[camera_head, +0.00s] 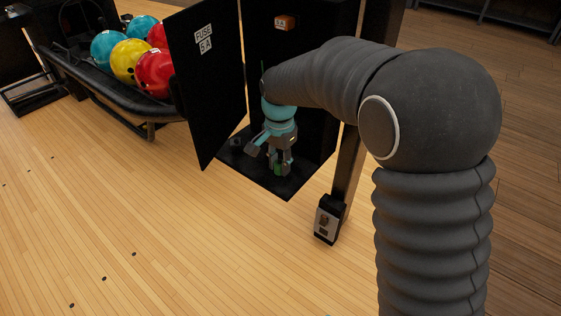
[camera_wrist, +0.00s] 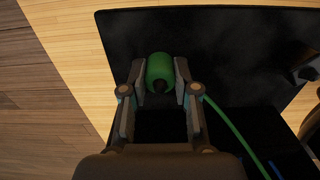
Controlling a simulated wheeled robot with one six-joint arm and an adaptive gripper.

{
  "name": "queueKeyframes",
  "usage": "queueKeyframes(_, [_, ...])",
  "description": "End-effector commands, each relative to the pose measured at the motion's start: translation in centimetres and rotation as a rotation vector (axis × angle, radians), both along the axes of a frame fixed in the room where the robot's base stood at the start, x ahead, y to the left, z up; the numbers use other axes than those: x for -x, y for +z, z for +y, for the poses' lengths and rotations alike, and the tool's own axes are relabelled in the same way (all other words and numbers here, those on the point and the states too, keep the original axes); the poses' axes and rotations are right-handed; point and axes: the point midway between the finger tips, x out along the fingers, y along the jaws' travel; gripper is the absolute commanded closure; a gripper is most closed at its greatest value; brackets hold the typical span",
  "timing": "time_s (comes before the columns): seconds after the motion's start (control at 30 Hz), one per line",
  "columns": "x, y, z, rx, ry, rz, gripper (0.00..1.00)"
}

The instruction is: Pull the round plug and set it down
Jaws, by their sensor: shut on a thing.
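The round plug, a green cylinder with a dark centre, sits between my fingertips in the wrist view (camera_wrist: 160,70). A bit of its green shows below my gripper in the head view (camera_head: 277,168). My gripper (camera_wrist: 160,82) is shut on it, one finger on each side. In the head view my gripper (camera_head: 278,160) points down inside the open black cabinet (camera_head: 255,175), low over its floor. I cannot tell whether the plug touches the floor. A green cable (camera_wrist: 232,138) runs toward the lower right; its join to the plug is hidden.
The cabinet door (camera_head: 207,90), labelled "FUSE 5 A", stands open on the left. A post with a small switch box (camera_head: 328,220) stands at right. A ball rack (camera_head: 100,75) is at upper left. The wooden floor in front is clear.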

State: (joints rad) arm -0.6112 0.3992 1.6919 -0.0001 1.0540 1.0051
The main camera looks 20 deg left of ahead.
Motion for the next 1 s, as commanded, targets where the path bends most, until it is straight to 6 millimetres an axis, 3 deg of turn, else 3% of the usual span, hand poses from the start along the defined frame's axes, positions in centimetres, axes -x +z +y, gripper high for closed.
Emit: queueKeyframes(1.0, [0.0,-1.25,0.02,0.0,0.0,0.0,1.0])
